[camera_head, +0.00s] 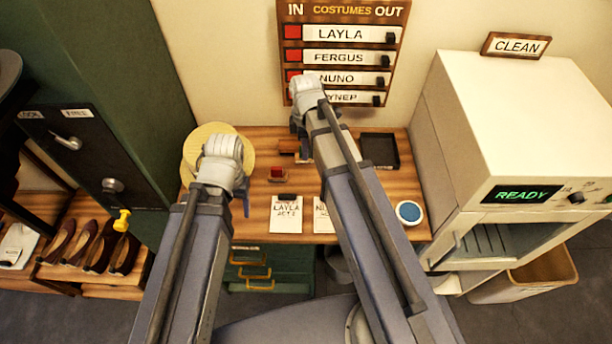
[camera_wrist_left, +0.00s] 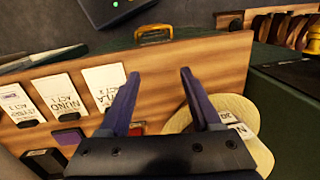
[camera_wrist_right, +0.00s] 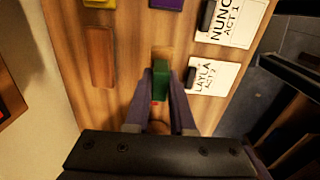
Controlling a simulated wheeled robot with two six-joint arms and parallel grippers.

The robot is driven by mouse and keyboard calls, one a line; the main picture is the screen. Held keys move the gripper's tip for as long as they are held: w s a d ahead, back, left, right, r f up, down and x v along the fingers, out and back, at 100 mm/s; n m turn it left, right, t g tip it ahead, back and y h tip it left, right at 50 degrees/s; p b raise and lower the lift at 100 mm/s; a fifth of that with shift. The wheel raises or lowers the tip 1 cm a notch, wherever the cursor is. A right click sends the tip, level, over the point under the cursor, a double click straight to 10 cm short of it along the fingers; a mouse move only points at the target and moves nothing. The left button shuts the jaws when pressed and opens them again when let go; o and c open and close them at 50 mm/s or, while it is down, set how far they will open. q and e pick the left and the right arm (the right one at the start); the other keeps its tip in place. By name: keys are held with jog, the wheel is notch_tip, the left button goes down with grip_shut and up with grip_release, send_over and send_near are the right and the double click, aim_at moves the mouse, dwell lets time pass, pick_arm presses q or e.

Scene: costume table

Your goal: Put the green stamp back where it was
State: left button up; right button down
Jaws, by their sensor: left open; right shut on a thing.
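In the right wrist view, the green stamp (camera_wrist_right: 160,80) is between the fingers of my right gripper (camera_wrist_right: 160,98), which is shut on it. The stamp is over the wooden table, beside a pale patch (camera_wrist_right: 161,52). I cannot tell whether its base touches the table. My right arm hides the stamp in the head view. My left gripper (camera_wrist_left: 158,72) is open and empty above the table's left part, near the straw hat (camera_wrist_left: 235,112).
In the right wrist view, a brown block (camera_wrist_right: 100,55) lies left of the stamp. The LAYLA card (camera_wrist_right: 212,76) and NUNO card (camera_wrist_right: 232,20) lie right. In the head view, a black tray (camera_head: 380,150) is at the back right and a blue round pad (camera_head: 409,212) in front.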

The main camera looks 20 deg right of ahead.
jog(key=shift+f, duration=0.15)
pick_arm(q)
notch_tip(320, 180, down, 10)
jog(key=b, duration=1)
jog(key=shift+a, duration=0.1)
pick_arm(e)
notch_tip(320, 180, down, 10)
jog(key=shift+r, duration=0.25)
jog(key=shift+f, duration=0.1)
pick_arm(q)
jog(key=shift+f, duration=0.2)
pick_arm(e)
jog(key=shift+f, duration=0.15)
pick_arm(q)
jog(key=shift+r, duration=0.1)
pick_arm(e)
jog(key=c, duration=0.8)
grip_release()
jog(key=shift+o, duration=0.2)
